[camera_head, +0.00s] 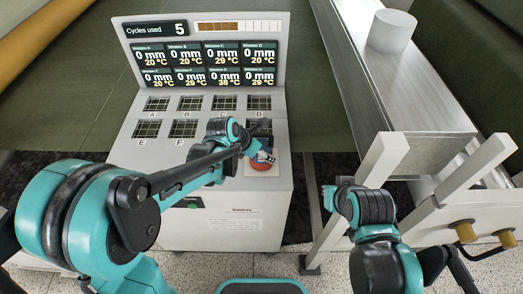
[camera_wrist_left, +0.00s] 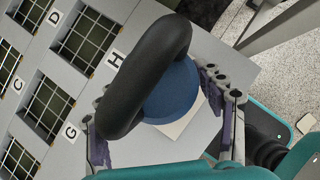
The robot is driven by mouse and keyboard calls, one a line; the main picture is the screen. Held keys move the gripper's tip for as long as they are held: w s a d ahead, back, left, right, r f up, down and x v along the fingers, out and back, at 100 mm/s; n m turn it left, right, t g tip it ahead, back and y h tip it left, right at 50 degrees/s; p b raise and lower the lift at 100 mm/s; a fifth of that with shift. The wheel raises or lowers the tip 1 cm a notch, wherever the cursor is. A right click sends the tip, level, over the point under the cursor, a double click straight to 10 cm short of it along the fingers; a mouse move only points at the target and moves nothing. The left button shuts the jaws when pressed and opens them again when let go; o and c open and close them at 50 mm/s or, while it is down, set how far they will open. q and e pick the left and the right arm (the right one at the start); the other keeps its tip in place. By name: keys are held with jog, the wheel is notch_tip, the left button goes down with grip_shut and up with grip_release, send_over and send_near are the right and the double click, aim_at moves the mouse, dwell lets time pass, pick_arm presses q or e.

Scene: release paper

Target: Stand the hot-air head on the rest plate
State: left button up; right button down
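The hot-air head, a blue round body (camera_wrist_left: 172,92) with a thick black loop (camera_wrist_left: 150,65), fills the middle of the left wrist view. My left gripper (camera_wrist_left: 165,110) has its purple-padded fingers wide apart on either side of it; the loop overlaps the left finger, and I cannot tell whether the pads press on it. In the head view my left gripper (camera_head: 253,152) is low over the right side of the grey console, hiding window H. A pale plate (camera_wrist_left: 190,118) shows partly under the blue body. My right gripper (camera_head: 338,192) is right of the console, its fingertips unclear.
The sloped console (camera_head: 210,225) has several gridded windows, such as window A (camera_head: 157,103), and an upright display panel (camera_head: 205,50). A red disc (camera_head: 264,168) sits near my left gripper. A metal rail (camera_head: 425,100) and white frame posts (camera_head: 383,158) stand at the right.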

pick_arm(q)
jog(key=shift+r, duration=0.1)
jog(key=shift+r, duration=0.25)
jog(key=p+v, duration=0.4)
jog(key=v, duration=0.8)
jog(key=s+a+m+t+y, duration=0.1)
jog(key=s+a+m, duration=0.5)
jog(key=m, duration=0.7)
jog(key=s+a+r+m+t+y, duration=0.1)
jog(key=s+a+m+y, duration=0.2)
jog(key=s+a+m, duration=0.4)
jog(key=shift+s+r+m+t+y, duration=0.3)
jog(key=shift+s+m, duration=0.45)
jog(key=shift+m, duration=2.75)
jog(key=shift+a, duration=0.1)
